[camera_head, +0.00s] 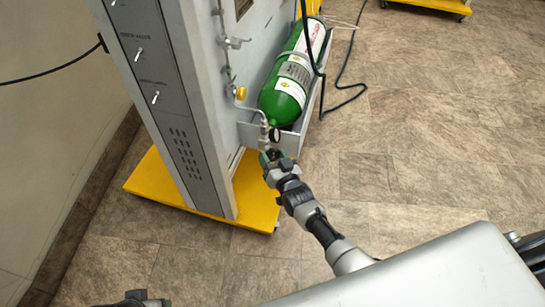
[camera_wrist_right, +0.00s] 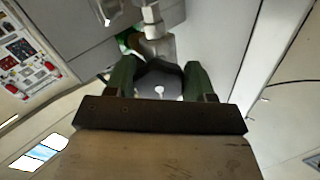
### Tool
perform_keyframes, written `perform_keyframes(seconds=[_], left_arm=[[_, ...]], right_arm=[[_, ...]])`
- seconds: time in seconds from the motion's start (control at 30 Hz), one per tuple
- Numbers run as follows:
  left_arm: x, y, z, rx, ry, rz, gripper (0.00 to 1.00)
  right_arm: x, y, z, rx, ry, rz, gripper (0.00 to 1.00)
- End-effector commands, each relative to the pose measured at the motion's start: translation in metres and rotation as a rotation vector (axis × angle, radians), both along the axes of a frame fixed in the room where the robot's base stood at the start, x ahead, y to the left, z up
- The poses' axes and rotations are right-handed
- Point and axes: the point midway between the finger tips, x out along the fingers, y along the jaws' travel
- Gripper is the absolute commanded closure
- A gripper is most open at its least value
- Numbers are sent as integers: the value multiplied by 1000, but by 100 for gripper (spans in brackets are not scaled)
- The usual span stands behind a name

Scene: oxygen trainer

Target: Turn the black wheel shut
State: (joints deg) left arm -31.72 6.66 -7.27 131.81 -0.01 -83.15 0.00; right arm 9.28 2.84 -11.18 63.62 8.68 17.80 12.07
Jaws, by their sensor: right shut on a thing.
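The black wheel (camera_head: 274,134) sits at the valve at the near end of the green oxygen cylinder (camera_head: 283,92). In the right wrist view the wheel (camera_wrist_right: 172,78) is a dark disc with a pale spot at its middle. My right gripper (camera_head: 270,156) reaches up to it from below right. In the wrist view its two green fingers (camera_wrist_right: 158,80) stand on either side of the wheel and are shut on it. Part of the wheel is hidden by the gripper. Only a dark bit of my left gripper (camera_head: 137,299) shows at the bottom edge.
The grey trainer cabinet (camera_head: 160,75) with switches stands on a yellow base (camera_head: 258,203). A grey tray (camera_head: 290,143) holds the cylinder. A metal pipe with a yellow fitting (camera_head: 240,93) runs beside the valve. A black hose (camera_head: 345,88) hangs at right.

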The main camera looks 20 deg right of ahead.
Motion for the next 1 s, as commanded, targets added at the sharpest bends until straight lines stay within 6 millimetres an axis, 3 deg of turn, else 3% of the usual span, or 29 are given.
perform_keyframes(seconds=[0.03,0.17,0.57,1.0], left_arm=[[0,0,0,0,-1,0,33],[0,0,0,0,-1,0,33],[2,-1,2,-3,-11,-2,33],[5,-3,-72,1,39,-8,33]], right_arm=[[-1,0,-2,3,5,-1,42],[-1,0,-1,3,4,0,22],[-8,-1,0,1,2,0,21],[-86,-12,1,1,4,0,21]])
